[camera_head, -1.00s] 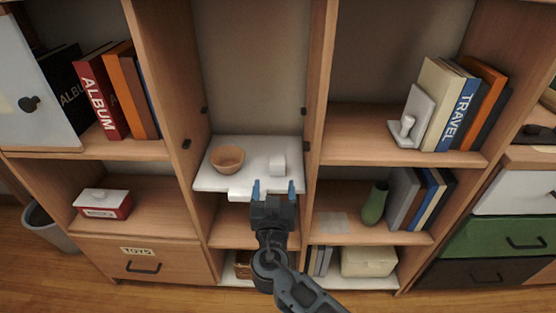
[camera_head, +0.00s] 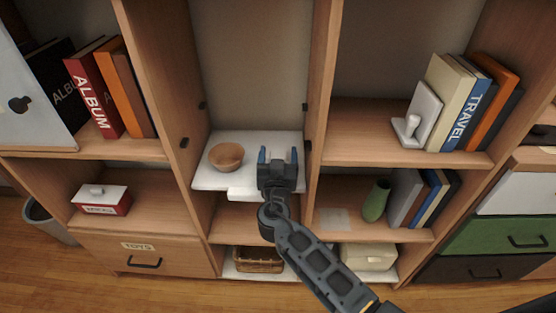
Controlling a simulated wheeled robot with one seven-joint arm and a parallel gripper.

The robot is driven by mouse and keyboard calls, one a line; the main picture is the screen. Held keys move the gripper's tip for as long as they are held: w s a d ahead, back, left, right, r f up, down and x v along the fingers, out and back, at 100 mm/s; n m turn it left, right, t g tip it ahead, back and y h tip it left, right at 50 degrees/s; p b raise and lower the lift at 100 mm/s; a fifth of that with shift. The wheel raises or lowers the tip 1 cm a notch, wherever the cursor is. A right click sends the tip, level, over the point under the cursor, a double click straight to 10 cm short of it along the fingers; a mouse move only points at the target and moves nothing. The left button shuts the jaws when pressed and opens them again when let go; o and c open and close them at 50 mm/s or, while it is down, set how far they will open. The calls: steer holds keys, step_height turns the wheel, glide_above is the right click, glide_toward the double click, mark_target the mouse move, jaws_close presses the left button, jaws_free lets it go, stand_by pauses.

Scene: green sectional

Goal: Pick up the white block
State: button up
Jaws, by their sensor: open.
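My gripper (camera_head: 278,154) is open over the right part of the white shelf board (camera_head: 208,180), with its blue-tipped fingers pointing toward the back of the cabinet. The white block stood on this board a second ago, right of the bowl. Now my gripper covers most of that spot, and I cannot make the block out clearly against the white board between the fingers. I cannot tell whether the fingers touch it.
A brown bowl (camera_head: 226,156) sits on the board to the left of my gripper. Upright cabinet panels (camera_head: 318,110) close in on both sides. A green vase (camera_head: 375,201) stands on the lower right shelf.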

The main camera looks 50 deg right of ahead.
steer(key=shift+w+d, duration=0.3)
steer(key=shift+d, duration=0.05)
steer(key=c, duration=1.1)
